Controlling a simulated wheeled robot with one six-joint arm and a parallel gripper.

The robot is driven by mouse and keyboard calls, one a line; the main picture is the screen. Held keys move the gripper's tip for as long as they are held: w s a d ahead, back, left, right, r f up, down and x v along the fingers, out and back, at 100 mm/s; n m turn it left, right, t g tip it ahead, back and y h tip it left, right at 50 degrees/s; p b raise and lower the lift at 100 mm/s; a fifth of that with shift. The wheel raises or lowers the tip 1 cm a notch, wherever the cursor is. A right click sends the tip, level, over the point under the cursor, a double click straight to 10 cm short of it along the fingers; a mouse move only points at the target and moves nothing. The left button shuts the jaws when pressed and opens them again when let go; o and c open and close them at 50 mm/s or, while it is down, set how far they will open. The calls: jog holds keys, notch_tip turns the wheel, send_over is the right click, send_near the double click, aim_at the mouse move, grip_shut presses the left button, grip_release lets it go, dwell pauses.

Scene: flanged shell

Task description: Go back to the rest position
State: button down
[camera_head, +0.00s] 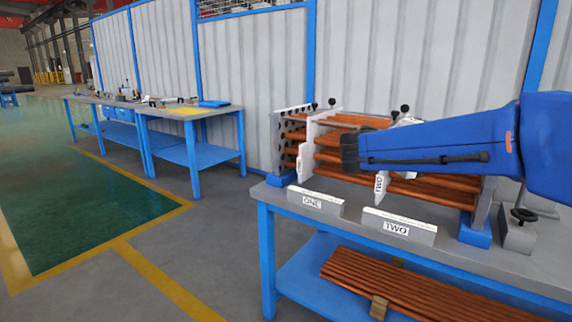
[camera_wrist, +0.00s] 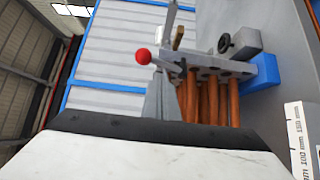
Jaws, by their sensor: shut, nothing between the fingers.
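My blue arm (camera_head: 430,143) reaches in from the right in the head view, in front of the tube bundle, and ends in a dark cap. My gripper's fingers are not clearly visible there. In the wrist view a pale body with a black edge, part of my own arm end, fills the bottom. Grey tapered parts (camera_wrist: 158,98) rise behind it; I cannot tell whether these are my fingers. I see nothing held. The shell's copper tubes (camera_head: 330,143) run between upright plates on the bench, partly hidden by my arm. Their ends also show in the wrist view (camera_wrist: 208,100).
A red knob (camera_wrist: 143,57) shows in the wrist view. Another workbench (camera_head: 188,112) stands left; the floor between is clear.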

jog(key=s+d+f+g+y, duration=0.2)
jog(key=s+f+y, duration=0.6)
jog(key=s+f, duration=0.8)
jog(key=s+a+f+m+t+y, duration=0.2)
jog(key=s+a+f+t+y, duration=0.1)
jog(key=s+a+f+y, duration=0.6)
jog(key=s+a+f, duration=0.1)
jog(key=a+f, duration=0.3)
jog(key=a, duration=0.1)
jog(key=shift+y, duration=0.3)
jog(key=shift+d, duration=0.2)
